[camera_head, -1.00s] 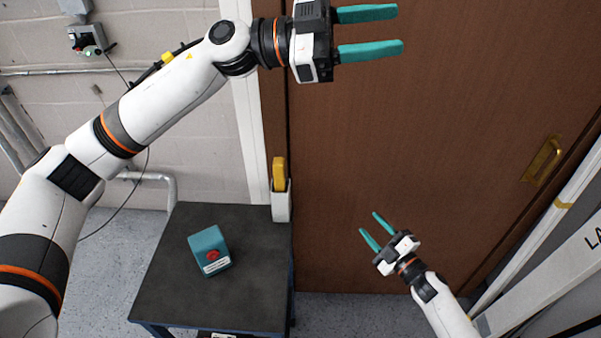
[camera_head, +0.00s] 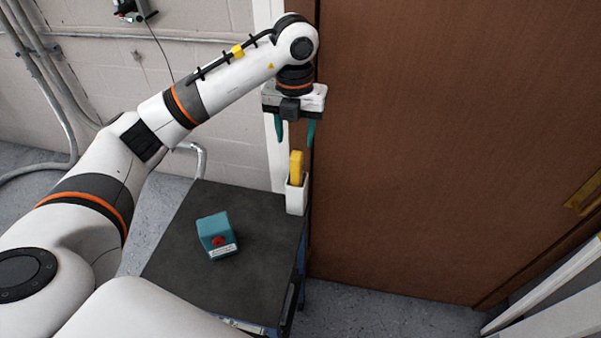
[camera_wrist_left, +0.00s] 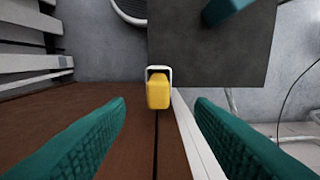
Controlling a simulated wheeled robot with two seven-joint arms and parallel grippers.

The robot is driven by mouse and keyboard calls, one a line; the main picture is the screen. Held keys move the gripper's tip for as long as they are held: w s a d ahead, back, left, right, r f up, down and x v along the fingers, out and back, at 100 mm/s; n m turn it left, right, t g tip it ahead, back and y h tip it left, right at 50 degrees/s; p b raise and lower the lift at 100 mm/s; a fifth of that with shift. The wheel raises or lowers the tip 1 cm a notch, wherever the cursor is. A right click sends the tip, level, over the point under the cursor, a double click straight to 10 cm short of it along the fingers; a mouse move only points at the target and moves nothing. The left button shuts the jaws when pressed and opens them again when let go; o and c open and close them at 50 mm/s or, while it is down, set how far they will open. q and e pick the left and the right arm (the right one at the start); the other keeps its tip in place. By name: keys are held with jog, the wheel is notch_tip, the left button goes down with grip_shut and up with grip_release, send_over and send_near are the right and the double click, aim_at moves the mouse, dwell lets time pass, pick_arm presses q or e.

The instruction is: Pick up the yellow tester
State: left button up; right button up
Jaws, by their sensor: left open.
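The yellow tester (camera_head: 296,167) stands upright in a white holder (camera_head: 297,197) at the back right corner of the dark table. In the left wrist view the tester (camera_wrist_left: 158,91) shows from above, between and beyond the two teal fingers. My left gripper (camera_head: 295,132) points down above the tester, apart from it. Its jaws are open and empty, and the left wrist view shows the same gap between the fingertips (camera_wrist_left: 158,108). My right gripper is out of view.
The dark table (camera_head: 185,262) carries a teal box with a red button (camera_head: 217,236), left of the holder. A brown door (camera_head: 430,150) rises close behind and right of the holder. A white door frame (camera_head: 277,160) stands behind it.

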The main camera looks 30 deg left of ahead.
aim_at(297, 166)
pick_arm(q)
notch_tip(297, 166, down, 5)
jog(key=shift+r+p, duration=0.2)
jog(key=shift+p, duration=0.5)
notch_tip(297, 166, down, 5)
jog(key=p, duration=0.2)
jog(key=shift+p, duration=0.3)
jog(key=shift+f, duration=0.25)
jog(key=shift+w, duration=0.1)
grip_shut()
